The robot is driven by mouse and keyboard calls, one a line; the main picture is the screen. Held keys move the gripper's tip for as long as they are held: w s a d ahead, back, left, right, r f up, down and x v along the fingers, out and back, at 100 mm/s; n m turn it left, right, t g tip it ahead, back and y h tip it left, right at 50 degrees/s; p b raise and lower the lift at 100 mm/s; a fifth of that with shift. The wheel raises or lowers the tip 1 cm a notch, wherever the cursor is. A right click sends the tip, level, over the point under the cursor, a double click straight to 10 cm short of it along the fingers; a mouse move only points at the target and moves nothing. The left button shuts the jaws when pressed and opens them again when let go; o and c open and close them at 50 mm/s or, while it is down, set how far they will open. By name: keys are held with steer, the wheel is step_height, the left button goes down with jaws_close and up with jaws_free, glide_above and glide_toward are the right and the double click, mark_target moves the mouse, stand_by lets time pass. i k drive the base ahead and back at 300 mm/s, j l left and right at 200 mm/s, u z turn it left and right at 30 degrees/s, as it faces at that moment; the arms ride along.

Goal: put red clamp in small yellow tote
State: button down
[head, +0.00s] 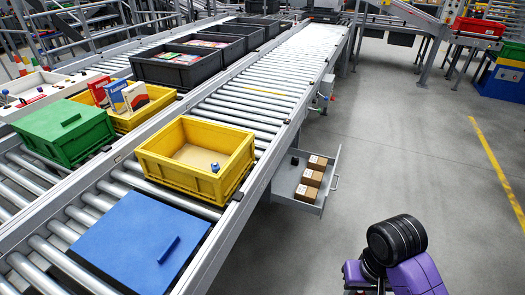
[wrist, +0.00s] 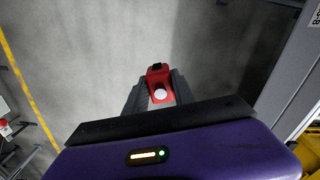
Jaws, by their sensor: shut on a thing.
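My gripper (wrist: 158,88) is shut on the red clamp (wrist: 157,73), which shows between the two dark fingers in the wrist view. The clamp has a black tip and a white round spot. Grey floor lies beneath it. A yellow tote (head: 178,178) stands open on the near roller conveyor in the head view, with a bare floor and a small blue-grey item at its right wall. A second yellow tote (head: 128,122) behind it holds upright boxes. In the head view, my purple arm is at lower right and the clamp cannot be made out.
A blue lid or closed bin (head: 135,240) lies in front of the near tote, and a green closed bin (head: 62,130) stands to its left. Dark totes (head: 175,72) line the conveyor behind. An open drawer (head: 310,207) with small cartons juts from the conveyor's side. The floor at right is clear.

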mark_target(199, 157)
steer(key=i+l+u, duration=0.25)
steer(key=u, duration=0.2)
steer(key=i+l+u, duration=0.65)
steer(key=l+u, duration=0.2)
steer(key=i+l+u, duration=0.15)
steer(key=l+u, duration=0.3)
